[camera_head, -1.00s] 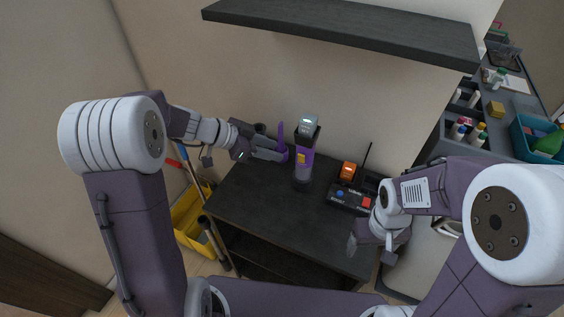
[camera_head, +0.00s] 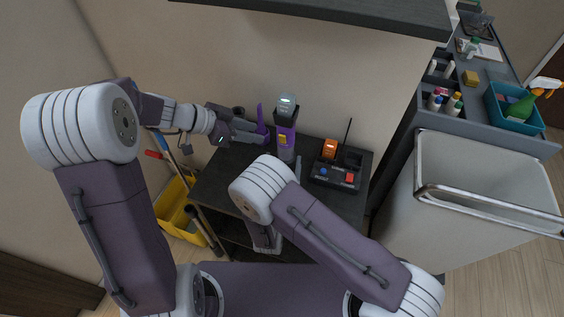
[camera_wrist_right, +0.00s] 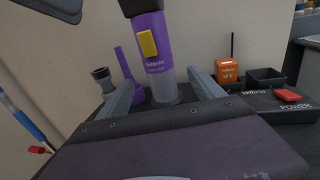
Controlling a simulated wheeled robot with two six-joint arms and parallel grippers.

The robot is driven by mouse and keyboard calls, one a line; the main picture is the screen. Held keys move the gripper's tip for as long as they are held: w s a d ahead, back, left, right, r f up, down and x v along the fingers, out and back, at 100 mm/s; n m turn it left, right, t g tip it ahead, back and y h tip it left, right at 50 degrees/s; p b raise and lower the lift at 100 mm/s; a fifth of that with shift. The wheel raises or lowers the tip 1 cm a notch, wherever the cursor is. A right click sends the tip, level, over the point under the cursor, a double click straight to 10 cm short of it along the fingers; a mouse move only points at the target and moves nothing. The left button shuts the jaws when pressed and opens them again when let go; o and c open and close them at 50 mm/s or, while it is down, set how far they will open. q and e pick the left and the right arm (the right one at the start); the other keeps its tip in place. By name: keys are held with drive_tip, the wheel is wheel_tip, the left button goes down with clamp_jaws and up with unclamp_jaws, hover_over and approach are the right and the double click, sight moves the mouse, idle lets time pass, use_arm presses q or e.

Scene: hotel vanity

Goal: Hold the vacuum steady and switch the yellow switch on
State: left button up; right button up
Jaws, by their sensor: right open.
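The vacuum (camera_head: 286,128) stands upright on the dark table (camera_head: 226,178), purple with a grey top. Its yellow switch (camera_head: 283,140) faces me and also shows large in the right wrist view (camera_wrist_right: 148,43). My left gripper (camera_head: 258,134) is just left of the vacuum, by an upright purple piece (camera_head: 262,117). Whether its fingers are apart or touch anything is unclear. My right gripper (camera_wrist_right: 165,80) is open and empty, its two grey fingers pointing toward the vacuum's lower body, below the switch.
Right of the vacuum, a black base (camera_head: 336,176) carries red and blue buttons, an orange block (camera_head: 330,149) and a thin antenna. A shelf (camera_head: 330,15) overhangs the table. A grey cart (camera_head: 485,185) stands right, a yellow bucket (camera_head: 173,208) left.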

sight(286, 141)
drive_tip(key=shift+a, duration=0.15)
drive_tip(key=w, duration=0.6)
drive_tip(key=w+d, duration=0.1)
drive_tip(key=w, duration=0.2)
drive_tip(key=shift+d, duration=0.1)
drive_tip(key=shift+c, duration=0.4)
drive_tip(key=c, duration=1.5)
use_arm(q)
drive_tip(key=c, duration=0.6)
use_arm(e)
clamp_jaws()
use_arm(q)
drive_tip(key=shift+s+a+f+m+g+y, duration=0.35)
drive_tip(key=shift+s+f+m, duration=0.35)
drive_tip(key=shift+m, duration=0.5)
clamp_jaws()
drive_tip(key=s+r+m+y, duration=0.1)
drive_tip(key=s+r+m, duration=0.3)
drive_tip(key=m, duration=0.1)
drive_tip(key=shift+s+d+r+y, duration=0.15)
drive_tip(key=shift+s+r+y, duration=0.05)
drive_tip(key=shift+r+y, duration=0.15)
